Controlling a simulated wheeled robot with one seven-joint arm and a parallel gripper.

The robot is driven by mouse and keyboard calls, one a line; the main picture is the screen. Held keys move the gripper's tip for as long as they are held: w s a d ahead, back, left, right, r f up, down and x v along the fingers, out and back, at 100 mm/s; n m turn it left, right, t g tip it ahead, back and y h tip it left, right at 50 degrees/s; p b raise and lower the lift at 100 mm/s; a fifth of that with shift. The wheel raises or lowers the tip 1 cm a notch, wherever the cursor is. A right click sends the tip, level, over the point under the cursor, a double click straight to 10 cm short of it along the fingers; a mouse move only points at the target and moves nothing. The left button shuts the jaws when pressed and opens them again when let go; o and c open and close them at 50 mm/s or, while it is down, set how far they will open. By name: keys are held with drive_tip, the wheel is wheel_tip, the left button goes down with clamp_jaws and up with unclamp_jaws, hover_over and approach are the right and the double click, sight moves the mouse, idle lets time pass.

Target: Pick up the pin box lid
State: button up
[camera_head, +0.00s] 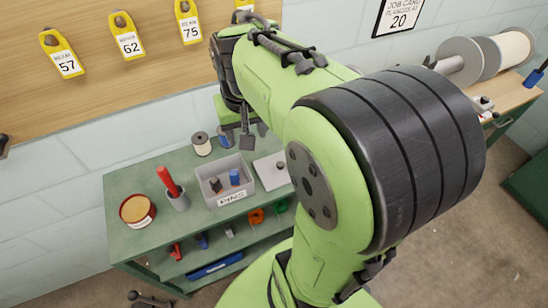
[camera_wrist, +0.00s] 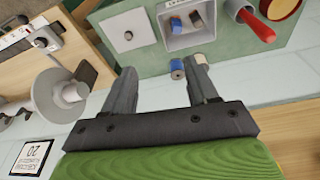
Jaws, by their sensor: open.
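The pin box lid (camera_head: 272,172) is a flat pale grey plate with a small dark knob. It lies on the green table just right of the grey box (camera_head: 208,188), partly hidden behind my arm in the head view. In the wrist view the lid (camera_wrist: 120,43) lies beyond the left fingertip, with its knob clear, and the box (camera_wrist: 178,41) is beside it. My gripper (camera_head: 254,134) is open and empty above the back edge of the table. In the wrist view its two fingers (camera_wrist: 163,66) stand wide apart and touch nothing.
The box holds dark and blue spools. A white spool (camera_head: 201,143), a red-handled tool in a cup (camera_head: 178,200) and a round red tin (camera_head: 137,210) stand on the table. A wall (camera_head: 80,145) runs close behind it. Large reels (camera_head: 460,58) stand at the right.

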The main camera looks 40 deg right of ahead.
drive_tip(key=w+d+f+m+g+y+p, duration=0.1)
drive_tip(key=w+d+f+m+g+y, duration=0.3)
drive_tip(key=d+f, duration=1.05)
drive_tip(key=f, duration=0.2)
drive_tip(key=f+m+h+b, duration=0.1)
drive_tip(key=f, duration=0.2)
drive_tip(key=f+t+h, duration=0.1)
drive_tip(key=f, duration=0.2)
drive_tip(key=shift+w+d+f, duration=0.2)
drive_tip(key=shift+w+d, duration=0.1)
drive_tip(key=f, duration=0.2)
drive_tip(key=f+b, duration=0.1)
drive_tip(key=f, duration=0.3)
drive_tip(key=shift+s+a, duration=0.1)
drive_tip(key=shift+a, duration=0.2)
drive_tip(key=shift+c, duration=0.3)
clamp_jaws()
drive_tip(key=shift+r, duration=0.1)
